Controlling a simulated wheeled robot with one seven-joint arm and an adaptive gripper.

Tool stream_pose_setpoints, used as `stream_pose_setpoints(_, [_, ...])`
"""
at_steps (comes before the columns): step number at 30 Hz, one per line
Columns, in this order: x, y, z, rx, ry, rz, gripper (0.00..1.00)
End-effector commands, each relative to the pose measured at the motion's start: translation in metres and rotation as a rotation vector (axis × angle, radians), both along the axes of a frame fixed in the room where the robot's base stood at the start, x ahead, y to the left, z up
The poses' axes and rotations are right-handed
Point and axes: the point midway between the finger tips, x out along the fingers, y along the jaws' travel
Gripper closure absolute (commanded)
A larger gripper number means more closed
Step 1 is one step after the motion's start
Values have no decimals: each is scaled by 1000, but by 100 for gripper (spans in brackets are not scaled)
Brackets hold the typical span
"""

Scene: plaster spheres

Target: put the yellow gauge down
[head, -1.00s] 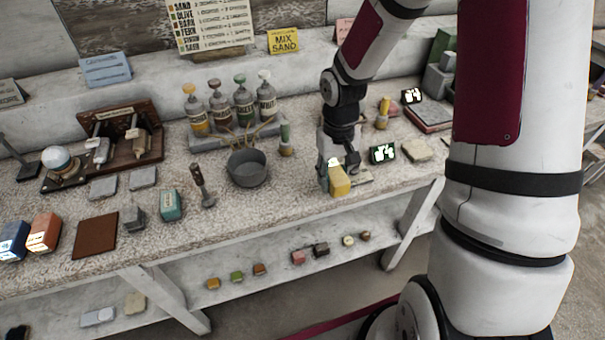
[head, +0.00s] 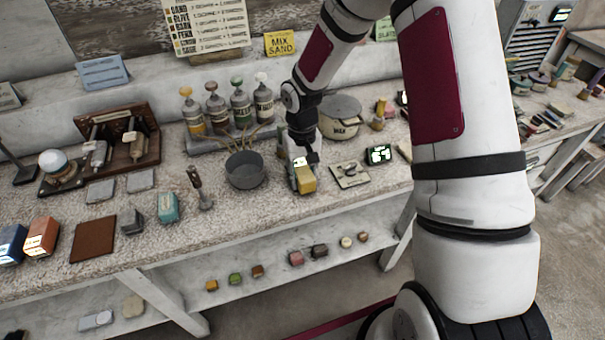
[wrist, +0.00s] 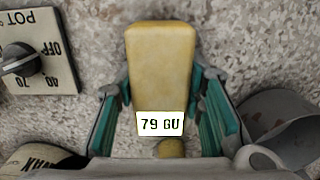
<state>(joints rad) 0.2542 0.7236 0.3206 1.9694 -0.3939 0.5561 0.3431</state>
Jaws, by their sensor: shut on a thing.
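The yellow gauge (head: 306,181) is held in my gripper (head: 303,170) near the front of the stone bench top. In the wrist view the gauge (wrist: 162,68) lies between the teal-lined fingers of my gripper (wrist: 163,95), and its display reads "79 GU". Speckled bench surface shows around it. I cannot tell whether the gauge touches the bench or hangs just above it.
A dark grey pot (head: 245,170) stands close to the left. A dial plate (head: 349,174) lies close to the right, with a pot marked WAX (head: 341,120) behind. A small green-lit display (head: 381,154) stands farther right. The bench's front edge is near.

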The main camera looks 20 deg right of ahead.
Motion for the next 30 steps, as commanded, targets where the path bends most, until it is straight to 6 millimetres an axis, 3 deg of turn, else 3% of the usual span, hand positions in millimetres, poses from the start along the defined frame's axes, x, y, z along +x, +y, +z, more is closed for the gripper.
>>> stream_pose_setpoints(5, [0,0,-3,0,0,1,100])
stream_pose_setpoints(6, [0,0,-3,0,1,1,62])
stream_pose_setpoints(9, [0,0,-3,0,0,1,44])
stream_pose_setpoints(20, [0,0,2,0,-1,0,44])
stream_pose_setpoints(25, [2,0,24,-1,-5,-1,44])
stream_pose_setpoints(30, [4,-1,60,-2,-6,0,44])
